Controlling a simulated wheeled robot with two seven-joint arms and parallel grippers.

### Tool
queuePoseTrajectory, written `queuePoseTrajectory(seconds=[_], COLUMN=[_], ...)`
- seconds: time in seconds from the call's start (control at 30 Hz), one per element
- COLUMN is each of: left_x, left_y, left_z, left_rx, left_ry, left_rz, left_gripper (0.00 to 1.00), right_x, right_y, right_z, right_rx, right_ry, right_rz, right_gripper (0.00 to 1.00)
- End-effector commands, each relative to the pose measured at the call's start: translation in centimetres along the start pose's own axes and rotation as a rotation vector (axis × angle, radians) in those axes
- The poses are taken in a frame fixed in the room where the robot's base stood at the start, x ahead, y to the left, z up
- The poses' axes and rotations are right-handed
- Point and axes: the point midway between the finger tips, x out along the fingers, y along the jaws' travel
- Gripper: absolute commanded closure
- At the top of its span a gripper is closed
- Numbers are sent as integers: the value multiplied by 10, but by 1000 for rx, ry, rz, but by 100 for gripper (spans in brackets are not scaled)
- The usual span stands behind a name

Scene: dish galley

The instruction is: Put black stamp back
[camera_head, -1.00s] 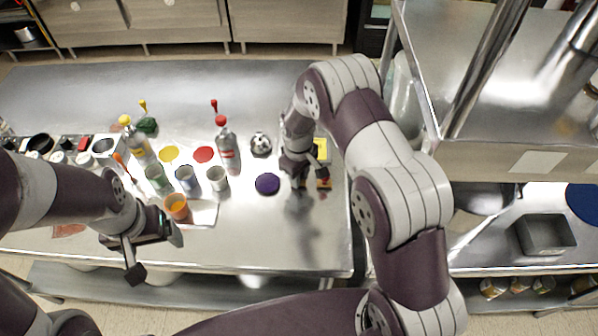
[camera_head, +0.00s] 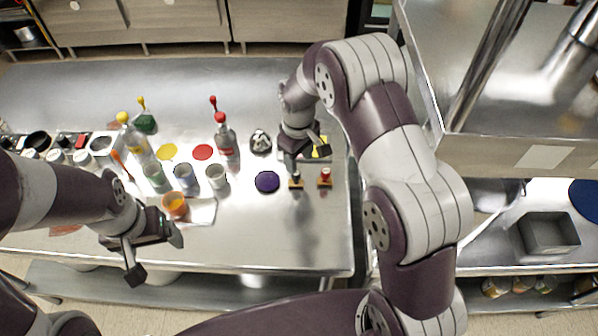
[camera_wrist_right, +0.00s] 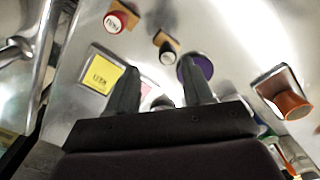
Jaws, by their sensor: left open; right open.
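The black stamp (camera_head: 296,182) stands on the steel table, on or against a small tan piece; its dark knob also shows in the right wrist view (camera_wrist_right: 168,53). The red stamp (camera_head: 325,177) stands just to its right, and in the right wrist view (camera_wrist_right: 117,22) it is at the upper left. My right gripper (camera_head: 308,160) is open and empty, close behind and above the black stamp. Its two fingers (camera_wrist_right: 160,70) point towards the stamps, apart from them. My left gripper (camera_head: 152,252) is open and empty over the front left table edge.
A purple disc (camera_head: 267,181) lies left of the black stamp. A yellow pad (camera_wrist_right: 112,75) lies near the right gripper. Cups, an orange cup (camera_head: 175,206) and bottles (camera_head: 226,140) stand further left. The front right of the table is clear.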

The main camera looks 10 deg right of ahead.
Motion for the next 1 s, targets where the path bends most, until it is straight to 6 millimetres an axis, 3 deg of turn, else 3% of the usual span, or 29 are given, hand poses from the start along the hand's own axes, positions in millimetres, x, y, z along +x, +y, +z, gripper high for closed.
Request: queuePoseTrajectory(seconds=[0.1, 0.3, 0.37, 0.6, 0.7, 0.8, 1.0], left_x=[8, 10, 10, 10, 10, 10, 10], left_y=[0, 0, 0, 0, 0, 0, 0], left_z=[1, 1, 1, 1, 1, 1, 1], left_rx=[0, 0, 0, 0, 0, 0, 0], left_ry=[0, 0, 0, 0, 0, 0, 0], left_rz=[0, 0, 0, 0, 0, 0, 0], left_gripper=[15, 15, 15, 15, 15, 15, 15], right_x=[-26, -54, -62, -85, -84, -83, -82], right_y=[0, -1, -5, -45, -60, -68, -69], right_z=[-1, 6, 21, 132, 164, 180, 182], right_rx=[0, 19, 69, 420, 520, 565, 571], right_ry=[4, 5, 13, 87, 107, 115, 113], right_rz=[2, 2, 4, 19, 21, 21, 20], right_gripper=[49, 49, 49, 49, 49, 49, 49])
